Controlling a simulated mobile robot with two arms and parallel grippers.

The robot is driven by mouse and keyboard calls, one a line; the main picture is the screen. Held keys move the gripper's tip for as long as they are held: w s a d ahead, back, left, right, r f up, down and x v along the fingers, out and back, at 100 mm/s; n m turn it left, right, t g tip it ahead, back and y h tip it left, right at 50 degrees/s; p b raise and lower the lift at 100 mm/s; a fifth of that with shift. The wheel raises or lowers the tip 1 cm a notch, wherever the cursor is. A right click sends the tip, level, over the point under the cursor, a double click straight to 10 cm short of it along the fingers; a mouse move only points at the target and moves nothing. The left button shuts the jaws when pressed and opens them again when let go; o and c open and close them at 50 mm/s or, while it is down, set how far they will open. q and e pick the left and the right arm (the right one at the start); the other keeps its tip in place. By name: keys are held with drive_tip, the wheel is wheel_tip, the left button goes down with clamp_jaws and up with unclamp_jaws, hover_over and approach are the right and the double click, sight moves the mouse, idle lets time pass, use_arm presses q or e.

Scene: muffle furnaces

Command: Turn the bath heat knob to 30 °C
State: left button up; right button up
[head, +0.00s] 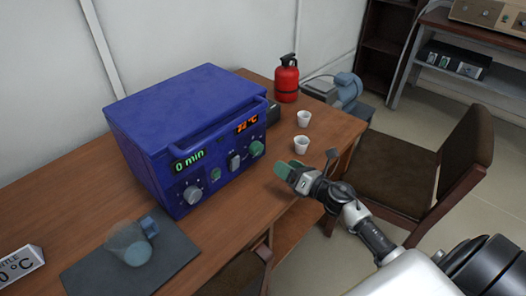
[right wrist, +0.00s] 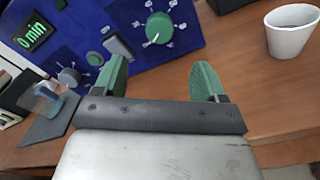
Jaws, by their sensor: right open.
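The blue bath (head: 180,120) stands on the wooden table. Its front panel has a green "0 min" display (head: 188,161) at left and an orange °C display (head: 246,123) at right, its digits too small to read surely. The green knob (head: 257,149) sits below the °C display; it also shows in the right wrist view (right wrist: 159,28), with marks around it. A grey knob (head: 193,194) is at the panel's left. My right gripper (head: 293,170) is open and empty, in front of the green knob and apart from it. Its green-padded fingers (right wrist: 164,78) point toward the panel.
Two white cups (head: 302,144) stand right of the bath, with a red extinguisher (head: 286,78) behind. A dark mat (head: 88,274) with a clear and blue vessel (head: 130,243) lies in front. A switch (head: 234,162) sits left of the green knob. A brown chair (head: 455,165) stands at right.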

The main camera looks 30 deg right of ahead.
sight(260, 150)
drive_tip(key=x, duration=0.9)
drive_tip(key=shift+w+a+p, duration=0.2)
drive_tip(key=shift+w+p, duration=0.15)
drive_tip(key=shift+p, duration=0.05)
drive_tip(key=c, duration=0.9)
